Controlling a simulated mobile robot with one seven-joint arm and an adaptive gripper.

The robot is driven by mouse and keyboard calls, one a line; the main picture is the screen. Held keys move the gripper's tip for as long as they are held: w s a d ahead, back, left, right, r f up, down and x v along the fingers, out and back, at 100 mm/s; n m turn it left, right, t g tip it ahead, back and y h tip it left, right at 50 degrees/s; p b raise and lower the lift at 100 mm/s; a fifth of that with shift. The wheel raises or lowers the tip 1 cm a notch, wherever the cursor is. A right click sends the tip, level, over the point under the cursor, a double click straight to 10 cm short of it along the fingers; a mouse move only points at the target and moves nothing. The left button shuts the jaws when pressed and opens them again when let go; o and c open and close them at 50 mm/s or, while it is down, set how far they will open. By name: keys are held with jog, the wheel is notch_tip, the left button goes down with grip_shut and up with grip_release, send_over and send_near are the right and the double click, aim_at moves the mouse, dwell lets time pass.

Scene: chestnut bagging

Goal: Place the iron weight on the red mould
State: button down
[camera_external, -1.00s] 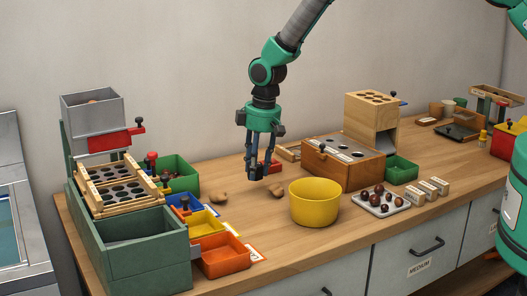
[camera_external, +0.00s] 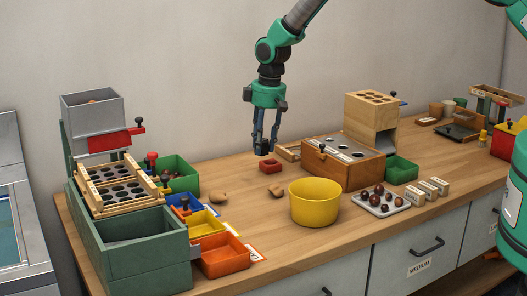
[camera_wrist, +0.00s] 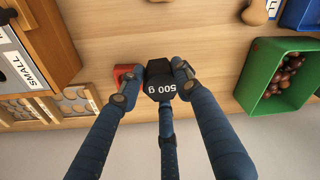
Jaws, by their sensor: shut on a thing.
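My gripper (camera_external: 264,147) hangs above the bench near the wall, its fingers closed around the iron weight. In the wrist view my gripper (camera_wrist: 158,85) holds the dark iron weight (camera_wrist: 159,88), marked "500 g", between its fingers. The red mould (camera_external: 271,166) sits on the bench, just right of and below the fingertips. In the wrist view the red mould (camera_wrist: 121,71) shows partly behind the weight and the left finger. The weight appears raised above the mould, not resting on it.
A green bin (camera_external: 182,185) stands to the left.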

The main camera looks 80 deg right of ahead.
notch_tip(320, 180, up, 4)
jog(key=m, duration=0.1)
send_over(270, 162)
jog(key=shift+s+r, duration=0.1)
jog(key=shift+s, duration=0.05)
jog(key=shift+f, duration=3.1)
jog(key=shift+f, duration=0.15)
jog(key=shift+f, duration=1.7)
jog(key=shift+f, duration=0.2)
jog(key=c, duration=1.2)
grip_release()
